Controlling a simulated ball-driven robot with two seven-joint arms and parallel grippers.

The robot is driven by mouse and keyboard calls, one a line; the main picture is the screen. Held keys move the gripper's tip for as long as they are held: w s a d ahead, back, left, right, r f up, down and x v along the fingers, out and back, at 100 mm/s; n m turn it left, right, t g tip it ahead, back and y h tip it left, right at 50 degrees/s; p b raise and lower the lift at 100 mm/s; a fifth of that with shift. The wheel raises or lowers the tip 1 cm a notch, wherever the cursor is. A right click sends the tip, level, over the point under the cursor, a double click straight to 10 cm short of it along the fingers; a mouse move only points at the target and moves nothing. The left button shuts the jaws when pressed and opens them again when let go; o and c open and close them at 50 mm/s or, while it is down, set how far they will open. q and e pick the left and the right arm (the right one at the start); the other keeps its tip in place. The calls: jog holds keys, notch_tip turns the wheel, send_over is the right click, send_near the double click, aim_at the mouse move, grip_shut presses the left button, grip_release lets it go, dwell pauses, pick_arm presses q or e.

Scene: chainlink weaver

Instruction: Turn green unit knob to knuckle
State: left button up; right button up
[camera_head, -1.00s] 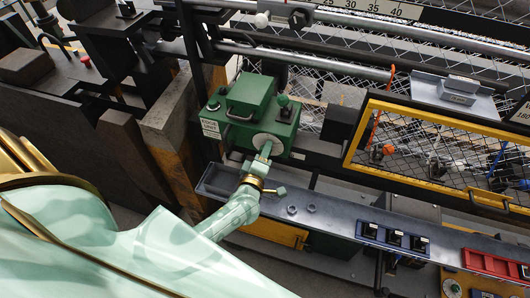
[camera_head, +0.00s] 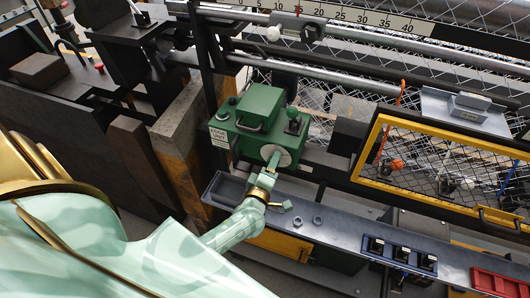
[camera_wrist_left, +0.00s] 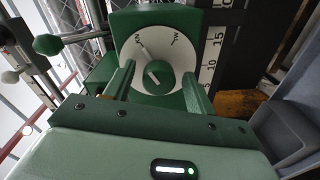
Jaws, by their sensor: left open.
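The green unit (camera_head: 247,122), a box with a handle and a small lever on top, stands left of centre in the head view. Its round white dial (camera_head: 283,154) faces my left gripper (camera_head: 271,167), whose fingertips are close to it. My left gripper (camera_wrist_left: 157,84) is open, one finger on each side of the knob; contact cannot be told. My right gripper is not in view.
A grey tray rail (camera_head: 340,229) with two nuts runs below the unit and holds blue (camera_head: 400,253) and red (camera_head: 495,282) bins. A yellow-framed mesh guard (camera_head: 440,197) stands right. A scale bar (camera_head: 370,20) and rods cross the top. A rusty post (camera_head: 180,140) stands left of the unit.

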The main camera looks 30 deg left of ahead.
pick_arm(q)
jog(key=b+v, duration=0.1)
jog(key=v, duration=1.5)
jog(key=shift+a, duration=0.1)
